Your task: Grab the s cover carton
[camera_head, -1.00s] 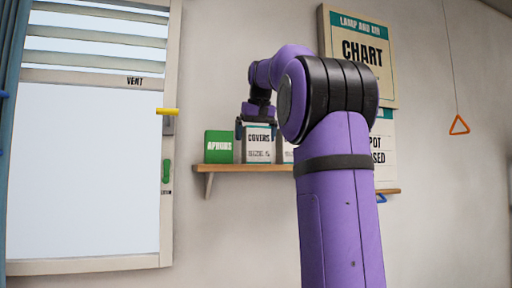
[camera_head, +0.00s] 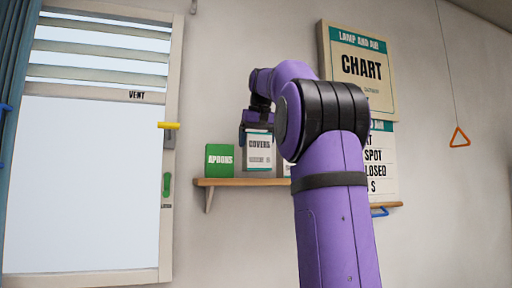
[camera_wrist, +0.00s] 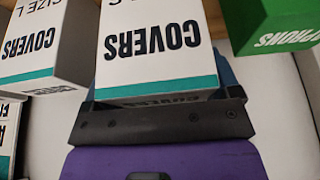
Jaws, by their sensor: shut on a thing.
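A white covers carton (camera_head: 259,152) with a teal band is in my gripper (camera_head: 257,122) at the wall shelf. In the head view a thin gap shows between its base and the shelf, and it looks upright. In the wrist view the same carton (camera_wrist: 155,40) fills the upper middle, with its lettering upside down. My gripper (camera_wrist: 160,98) is shut on it. The size letter on this carton is too small or cut off to read surely.
The shelf (camera_head: 230,182) also holds a green aprons carton (camera_head: 219,160) to the left. Another covers carton, size L (camera_wrist: 45,45), stands close by in the wrist view. A chart (camera_head: 362,70) hangs above right; a window (camera_head: 85,180) is at left.

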